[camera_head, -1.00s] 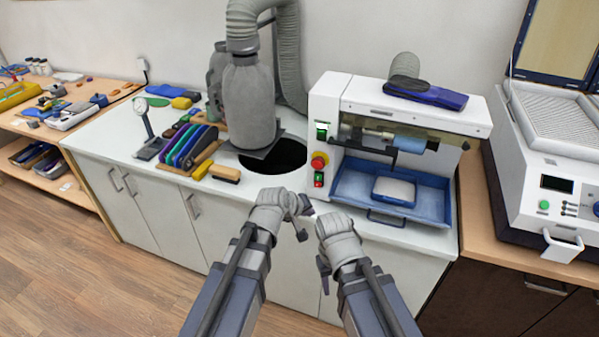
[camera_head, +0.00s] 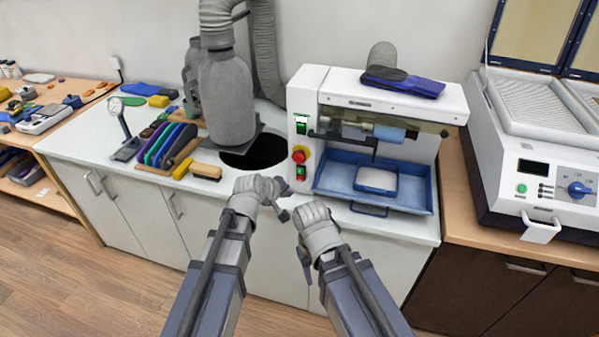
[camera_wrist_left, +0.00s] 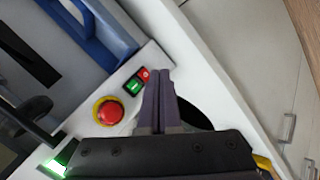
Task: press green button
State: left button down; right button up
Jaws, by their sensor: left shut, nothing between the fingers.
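A white machine (camera_head: 390,88) carries a narrow control panel on its left front. A small green button (camera_head: 300,169) sits there with a red one just below it, under a red mushroom knob (camera_head: 299,155) on yellow. The green button (camera_wrist_left: 133,87) also shows in the left wrist view, left of the fingertips. A lit green switch (camera_head: 301,124) is higher on the panel. My left gripper (camera_head: 285,203) is shut and empty, in front of and below the panel, apart from the button. My right gripper (camera_head: 304,265) is lower; its jaw gap is unclear.
A blue tray (camera_head: 335,183) with a white block is right of the panel. A grey hose and cylinder (camera_head: 228,100) stand left, beside a dark round hole (camera_head: 258,152). Another white machine on the right has its own green button (camera_head: 522,188).

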aim_at(300, 171)
pick_arm(q)
jog(key=w+d, duration=0.2)
jog(key=w, duration=0.4)
jog(key=shift+w, duration=0.4)
jog(key=shift+w+d, duration=0.1)
jog(key=shift+d, duration=0.05)
dwell(1.5)
jog(key=shift+w+d, duration=0.1)
jog(key=shift+w, duration=0.2)
